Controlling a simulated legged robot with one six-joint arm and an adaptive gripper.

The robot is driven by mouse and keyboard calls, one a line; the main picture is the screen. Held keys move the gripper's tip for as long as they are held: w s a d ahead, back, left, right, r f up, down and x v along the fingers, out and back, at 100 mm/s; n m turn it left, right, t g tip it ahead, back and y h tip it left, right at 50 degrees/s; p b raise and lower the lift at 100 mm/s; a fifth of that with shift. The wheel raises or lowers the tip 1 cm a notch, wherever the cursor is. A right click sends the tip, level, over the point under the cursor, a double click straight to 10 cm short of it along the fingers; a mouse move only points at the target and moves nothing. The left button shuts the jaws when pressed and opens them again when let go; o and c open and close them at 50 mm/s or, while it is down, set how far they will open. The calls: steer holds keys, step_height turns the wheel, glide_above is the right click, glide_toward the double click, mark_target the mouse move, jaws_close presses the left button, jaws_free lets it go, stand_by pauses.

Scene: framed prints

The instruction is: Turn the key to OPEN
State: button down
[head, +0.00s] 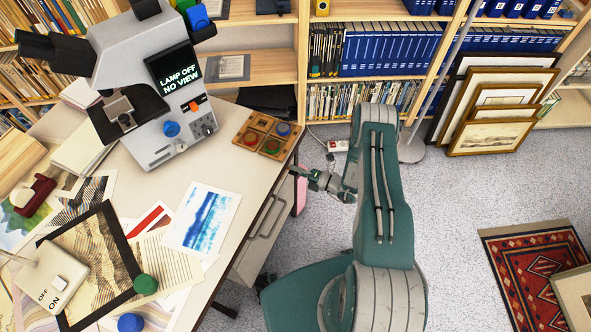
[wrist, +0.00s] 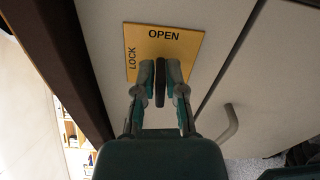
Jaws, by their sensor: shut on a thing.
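In the wrist view a yellow plate (wrist: 187,45) on the pale drawer front carries the words OPEN along its top and LOCK up its left side. A dark key (wrist: 160,82) stands edge-on in front of the plate, upright in the picture, its upper end below the word OPEN. My gripper (wrist: 160,76) is shut on the key, one finger on each side. The fingers and key hide the keyhole. In the head view my gripper (head: 312,179) is at the right end of the desk, and I cannot make out the key or plate there.
The desk (head: 130,190) holds a microscope (head: 160,85), prints and a switch box. A drawer handle (wrist: 228,124) sits right of the plate, past a dark gap. Framed prints (head: 495,110) lean at the back right.

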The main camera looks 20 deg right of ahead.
steer(key=shift+w+d+f+m, duration=0.1)
steer(key=shift+w+f+m, duration=0.05)
steer(key=shift+m, duration=0.85)
steer(key=c, duration=0.8)
jaws_free()
steer(key=shift+o, duration=0.2)
steer(key=v, duration=1.2)
steer(key=shift+f, duration=0.1)
